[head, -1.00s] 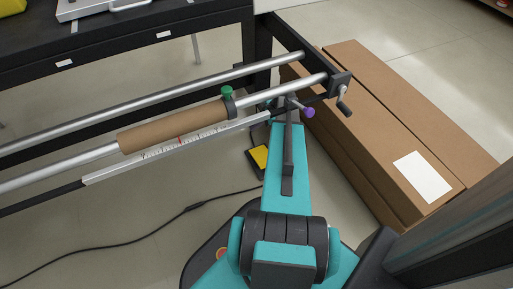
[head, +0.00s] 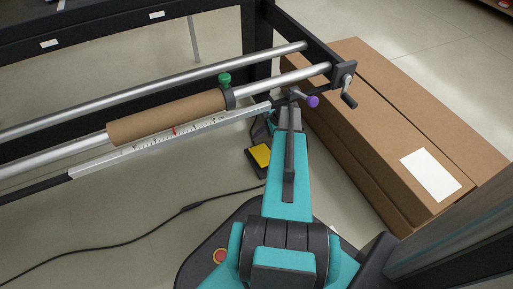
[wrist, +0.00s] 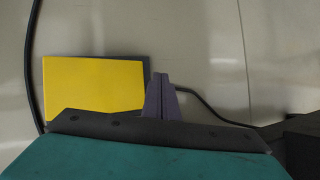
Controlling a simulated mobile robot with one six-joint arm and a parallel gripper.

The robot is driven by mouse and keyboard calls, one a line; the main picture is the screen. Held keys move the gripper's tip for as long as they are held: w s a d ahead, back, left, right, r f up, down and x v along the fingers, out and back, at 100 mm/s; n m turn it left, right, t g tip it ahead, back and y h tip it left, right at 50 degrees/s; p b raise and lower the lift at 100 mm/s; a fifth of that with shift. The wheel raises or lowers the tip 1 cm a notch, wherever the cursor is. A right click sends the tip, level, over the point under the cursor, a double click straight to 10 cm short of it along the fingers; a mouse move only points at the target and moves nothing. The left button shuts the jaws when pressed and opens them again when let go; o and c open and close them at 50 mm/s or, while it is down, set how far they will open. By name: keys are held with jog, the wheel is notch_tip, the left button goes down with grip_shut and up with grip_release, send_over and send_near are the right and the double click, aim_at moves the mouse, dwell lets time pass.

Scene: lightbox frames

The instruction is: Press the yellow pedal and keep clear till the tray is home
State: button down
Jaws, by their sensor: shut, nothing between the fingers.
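The yellow pedal (head: 260,155) lies on the floor left of my arm in the head view, beyond my base. In the wrist view the yellow pedal (wrist: 92,88) fills the left middle, with a dark edge at its right. My gripper (wrist: 161,80) shows there as two purple-grey fingers, shut and empty. Its tips appear just right of the pedal's right edge; their height above the floor is unclear. In the head view my arm largely hides the gripper. The tray is not in view now.
A roller frame with metal bars (head: 160,88) and a cardboard tube (head: 168,116) crosses above the pedal's far side. Long cardboard boxes (head: 400,130) lie at right. A black cable (head: 130,238) runs over the floor to the pedal. Open floor lies at left.

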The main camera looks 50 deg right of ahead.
jog(key=shift+s+a+f, duration=0.1)
jog(key=shift+s+f, duration=0.1)
jog(key=shift+f, duration=0.5)
jog(key=shift+s+a+f, duration=0.1)
jog(key=shift+s+f, duration=0.15)
jog(key=shift+f, duration=0.6)
dwell(2.5)
